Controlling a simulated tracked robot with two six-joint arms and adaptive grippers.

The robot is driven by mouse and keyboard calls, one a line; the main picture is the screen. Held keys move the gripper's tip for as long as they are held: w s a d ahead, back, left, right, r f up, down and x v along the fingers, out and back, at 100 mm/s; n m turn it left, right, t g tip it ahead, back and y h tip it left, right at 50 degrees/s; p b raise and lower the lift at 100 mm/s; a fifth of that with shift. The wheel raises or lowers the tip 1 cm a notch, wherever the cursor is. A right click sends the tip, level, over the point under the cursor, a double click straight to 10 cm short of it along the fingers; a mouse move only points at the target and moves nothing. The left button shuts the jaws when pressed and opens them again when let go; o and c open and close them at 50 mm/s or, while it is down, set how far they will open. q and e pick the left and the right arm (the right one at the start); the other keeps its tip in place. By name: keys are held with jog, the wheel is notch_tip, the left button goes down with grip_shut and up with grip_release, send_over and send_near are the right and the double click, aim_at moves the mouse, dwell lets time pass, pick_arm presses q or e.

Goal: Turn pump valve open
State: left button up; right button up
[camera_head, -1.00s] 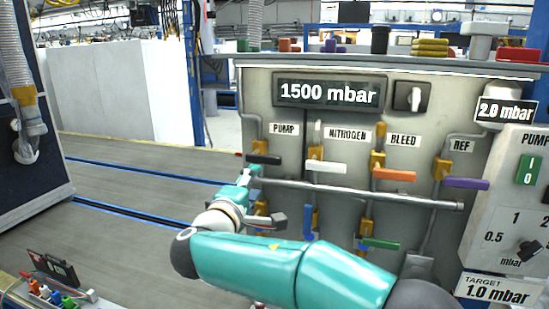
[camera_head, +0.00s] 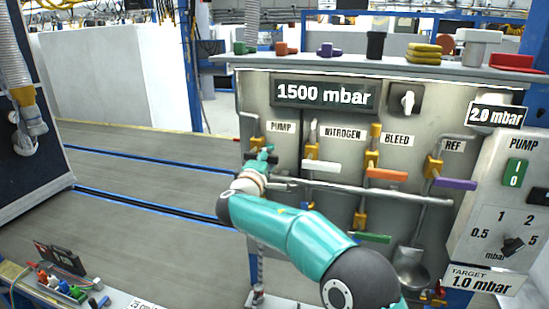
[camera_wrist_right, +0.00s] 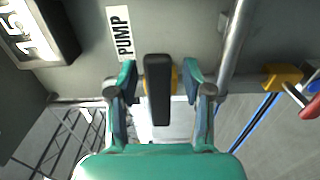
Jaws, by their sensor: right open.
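The pump valve has a black handle (camera_wrist_right: 158,90), which stands below the PUMP label (camera_wrist_right: 119,33) in the right wrist view. My right gripper (camera_wrist_right: 158,68) is open, with one finger on each side of the handle. Gaps show between the fingers and the handle, so it is not gripped. In the head view, my right gripper (camera_head: 263,156) is just under the PUMP label (camera_head: 280,127) and mostly hides the handle. My left gripper is not in view.
A horizontal grey pipe (camera_head: 370,192) crosses the panel close to my right wrist. To the right are the white nitrogen handle (camera_head: 322,166), orange bleed handle (camera_head: 387,174) and purple ref handle (camera_head: 455,184). The display (camera_head: 325,94) reads 1500 mbar.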

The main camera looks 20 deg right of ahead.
jog(key=shift+f, duration=0.1)
grip_shut()
